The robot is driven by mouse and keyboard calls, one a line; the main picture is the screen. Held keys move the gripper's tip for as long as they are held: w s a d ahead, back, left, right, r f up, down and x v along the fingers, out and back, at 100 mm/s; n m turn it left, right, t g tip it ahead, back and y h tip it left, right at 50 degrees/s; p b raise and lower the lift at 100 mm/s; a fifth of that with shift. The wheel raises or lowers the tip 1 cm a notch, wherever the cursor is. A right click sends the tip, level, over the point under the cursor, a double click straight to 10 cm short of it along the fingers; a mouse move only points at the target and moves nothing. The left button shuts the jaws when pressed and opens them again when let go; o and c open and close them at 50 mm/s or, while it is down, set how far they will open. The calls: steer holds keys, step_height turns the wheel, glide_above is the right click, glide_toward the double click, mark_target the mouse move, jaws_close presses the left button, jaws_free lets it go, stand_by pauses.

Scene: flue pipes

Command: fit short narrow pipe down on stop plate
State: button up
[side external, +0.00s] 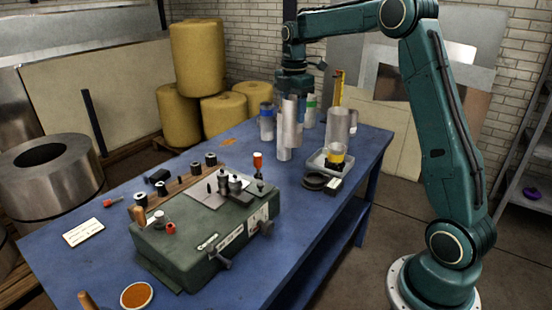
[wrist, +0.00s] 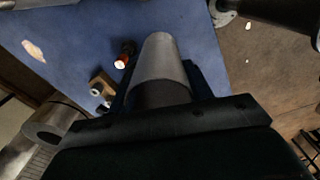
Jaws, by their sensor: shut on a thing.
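My gripper (side external: 293,90) is at the far end of the blue table, among upright pipes. It is shut on a plain grey pipe (wrist: 162,65), which points away from the wrist in the wrist view. In the side view, the held pipe seems to be the grey one (side external: 290,118) below my gripper; neighbouring pipes overlap it, and I cannot tell whether its lower end touches anything. A pale metal plate (side external: 204,197), possibly the stop plate, lies on top of the green bench unit (side external: 200,238), well apart from my gripper and nearer the camera.
A grey tray (side external: 318,162) with a wide pipe (side external: 338,122) and a yellow-banded item stands right of my gripper. Blue-banded (side external: 266,125) and green-banded (side external: 311,105) containers stand close by. Small pegs and a red-topped bottle (side external: 258,163) stand around the green unit.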

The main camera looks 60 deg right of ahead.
steer(key=w+a+r+n, duration=0.1)
steer(key=w+a+n, duration=0.1)
steer(key=w+a, duration=0.3)
steer(key=w+a+r+n, duration=0.2)
steer(key=w+a, duration=0.4)
steer(key=a, duration=0.7)
steer(key=shift+w+a+n, duration=0.25)
steer(key=shift+n, duration=0.25)
steer(key=shift+f, duration=0.15)
steer(key=shift+f, duration=2.05)
step_height(320, 180, down, 8)
steer(key=shift+r, duration=0.2)
stand_by(2.9)
